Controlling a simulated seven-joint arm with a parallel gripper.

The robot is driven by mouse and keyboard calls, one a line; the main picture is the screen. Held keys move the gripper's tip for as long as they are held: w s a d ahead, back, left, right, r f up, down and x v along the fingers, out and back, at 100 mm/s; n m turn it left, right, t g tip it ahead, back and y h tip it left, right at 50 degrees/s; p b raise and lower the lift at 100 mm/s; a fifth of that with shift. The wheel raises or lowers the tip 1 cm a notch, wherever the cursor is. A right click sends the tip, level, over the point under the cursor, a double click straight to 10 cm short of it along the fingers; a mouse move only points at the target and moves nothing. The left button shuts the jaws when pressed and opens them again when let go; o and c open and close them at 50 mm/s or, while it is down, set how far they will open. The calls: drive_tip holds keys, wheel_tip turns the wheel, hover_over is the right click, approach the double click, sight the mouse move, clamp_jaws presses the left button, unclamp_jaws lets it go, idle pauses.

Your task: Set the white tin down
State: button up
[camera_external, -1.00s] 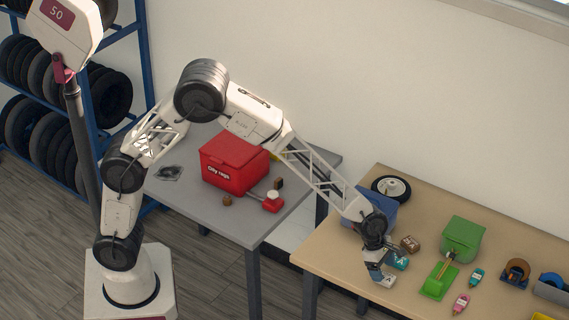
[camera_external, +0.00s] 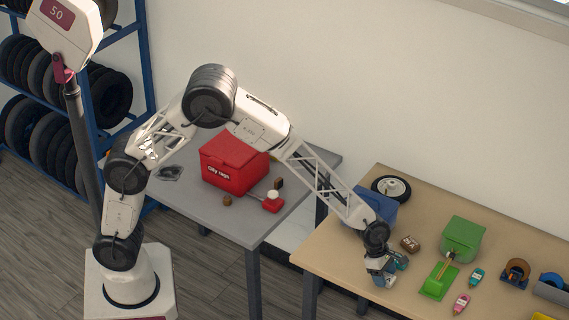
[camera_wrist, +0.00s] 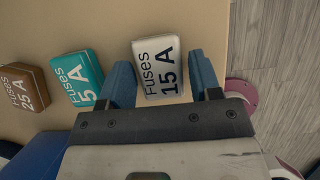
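The white tin (camera_wrist: 160,72), labelled "Fuses 15 A", lies label up on the tan table in the wrist view. My gripper (camera_wrist: 163,75) has its two blue fingers apart, one on each side of the tin. A narrow gap shows between the tin and the right finger; the left finger is very close to it, and I cannot tell if they touch. The tin is turned slightly relative to the fingers. In the external view my gripper (camera_external: 383,278) is low at the table's front left and mostly hides the tin.
A teal tin (camera_wrist: 78,78) and a brown tin (camera_wrist: 24,88) lie left of my gripper. A blue bin (camera_external: 374,207) stands behind it. The table edge (camera_wrist: 229,60) is close on the right in the wrist view. A green box (camera_external: 463,240) stands farther right.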

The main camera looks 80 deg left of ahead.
sight(388, 278)
drive_tip(key=c, duration=0.7)
drive_tip(key=shift+r, duration=0.1)
drive_tip(key=shift+r, duration=0.85)
drive_tip(key=shift+s+r, duration=0.25)
drive_tip(key=shift+r, duration=0.6)
drive_tip(key=s+a, duration=0.1)
drive_tip(key=s, duration=0.4)
drive_tip(key=s+a+r, duration=0.1)
drive_tip(key=s+a, duration=0.1)
drive_tip(key=s, duration=0.3)
drive_tip(key=s+a, duration=0.1)
drive_tip(key=s, duration=0.4)
drive_tip(key=shift+a+r, duration=0.2)
